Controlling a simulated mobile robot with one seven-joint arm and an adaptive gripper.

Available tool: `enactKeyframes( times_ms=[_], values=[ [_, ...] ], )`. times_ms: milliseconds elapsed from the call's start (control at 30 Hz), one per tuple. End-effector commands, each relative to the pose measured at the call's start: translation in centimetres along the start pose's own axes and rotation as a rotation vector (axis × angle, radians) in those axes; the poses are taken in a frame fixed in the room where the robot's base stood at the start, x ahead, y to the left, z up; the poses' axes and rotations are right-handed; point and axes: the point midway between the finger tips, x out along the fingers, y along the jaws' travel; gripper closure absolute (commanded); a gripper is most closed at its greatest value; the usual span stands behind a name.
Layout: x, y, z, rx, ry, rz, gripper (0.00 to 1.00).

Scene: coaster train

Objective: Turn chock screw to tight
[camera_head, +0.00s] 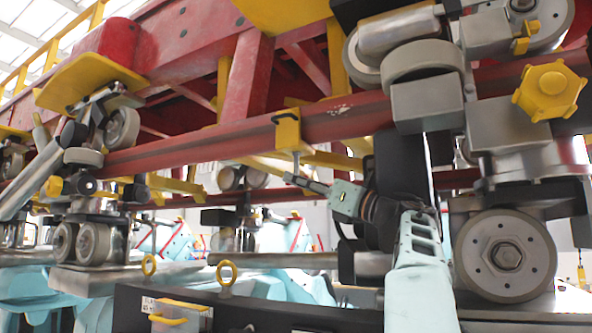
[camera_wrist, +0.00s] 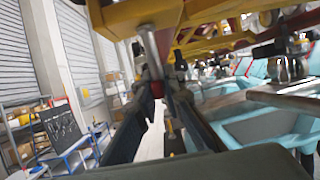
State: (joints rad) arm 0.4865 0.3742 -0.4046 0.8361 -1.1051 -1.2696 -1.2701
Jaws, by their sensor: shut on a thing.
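A yellow chock clamp (camera_head: 288,132) sits on the lower red rail, with a dark lever on its top. Its chock screw (camera_head: 296,160) hangs below it as a thin grey upright shaft. My gripper (camera_head: 291,179) reaches in from the lower right and is shut on the screw's lower end. In the wrist view, the grey screw shaft (camera_wrist: 153,55) comes down from above between the dark fingers of my gripper (camera_wrist: 160,88). The gripped end is mostly hidden by the fingers. I cannot tell how tight the screw is.
The red rail (camera_head: 340,118) and yellow frame run close above my gripper. Wheel assemblies (camera_head: 505,255) stand to the right. A grey bar (camera_head: 275,260) and yellow eye bolts (camera_head: 227,273) lie below. Shelves (camera_wrist: 30,125) stand far left in the wrist view.

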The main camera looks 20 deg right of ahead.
Motion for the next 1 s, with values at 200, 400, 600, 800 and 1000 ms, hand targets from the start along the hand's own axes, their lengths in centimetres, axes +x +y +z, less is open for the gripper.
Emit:
enactKeyframes(
  times_ms=[200,400,600,800,1000],
  values=[
    [0.08,-0.06,0.31,0.028,-0.003,0.063,1.00],
    [0.00,0.05,0.22,0.037,-0.005,0.086,1.00],
    [-0.04,0.07,0.17,0.037,-0.005,0.088,1.00],
    [-0.04,0.08,0.15,0.037,-0.004,0.088,0.87],
    [-0.04,0.06,0.10,0.036,-0.003,0.088,0.74]
  ],
)
